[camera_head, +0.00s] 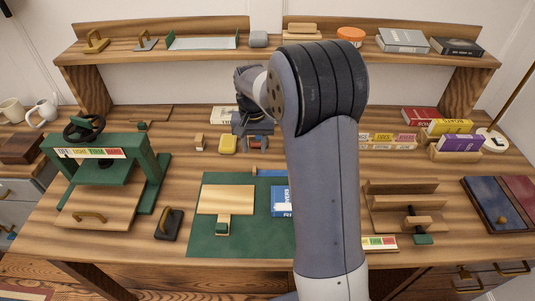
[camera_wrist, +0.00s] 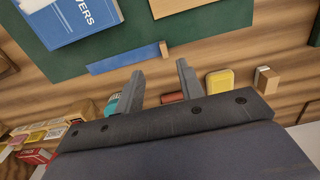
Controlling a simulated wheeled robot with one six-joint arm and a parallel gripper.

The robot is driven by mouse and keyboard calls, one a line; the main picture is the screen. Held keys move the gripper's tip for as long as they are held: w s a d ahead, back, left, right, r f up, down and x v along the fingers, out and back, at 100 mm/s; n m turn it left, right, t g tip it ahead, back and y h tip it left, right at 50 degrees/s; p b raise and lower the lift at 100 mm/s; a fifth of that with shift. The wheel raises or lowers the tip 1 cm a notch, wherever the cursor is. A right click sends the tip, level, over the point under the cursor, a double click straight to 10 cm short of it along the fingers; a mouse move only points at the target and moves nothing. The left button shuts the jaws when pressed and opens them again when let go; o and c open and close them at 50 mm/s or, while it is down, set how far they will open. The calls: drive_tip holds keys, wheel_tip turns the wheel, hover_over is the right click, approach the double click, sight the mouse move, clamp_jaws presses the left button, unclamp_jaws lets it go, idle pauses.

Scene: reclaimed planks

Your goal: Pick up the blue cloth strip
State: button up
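The blue cloth strip (camera_head: 271,173) lies flat along the far edge of the green mat (camera_head: 207,244), partly hidden behind my arm in the head view. It has a small wooden piece at its left end. In the wrist view the strip (camera_wrist: 122,58) lies just beyond my fingertips, with the wooden end (camera_wrist: 164,49) ahead of the space between them. My gripper (camera_wrist: 158,66) is open, with nothing held between its fingers. In the head view my gripper (camera_head: 256,146) is behind the strip, apart from it.
A blue-and-white book (camera_head: 281,201) and a wooden board (camera_head: 226,199) lie on the mat. A yellow block (camera_head: 228,144) is left of my gripper. A red roll (camera_wrist: 172,98) and a teal roll (camera_wrist: 112,103) show near the fingers. A green press (camera_head: 150,163) stands left.

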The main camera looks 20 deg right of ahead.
hover_over(254, 170)
drive_tip(key=f, duration=0.5)
drive_tip(key=shift+s+d+f, duration=0.1)
drive_tip(key=shift+s+f, duration=0.05)
drive_tip(key=shift+s, duration=0.2)
drive_tip(key=shift+w+f, duration=0.2)
drive_tip(key=shift+f, duration=1.15)
drive_tip(key=shift+w+f, duration=0.15)
drive_tip(key=shift+f, duration=1.2)
drive_tip(key=shift+c, duration=0.2)
clamp_jaws()
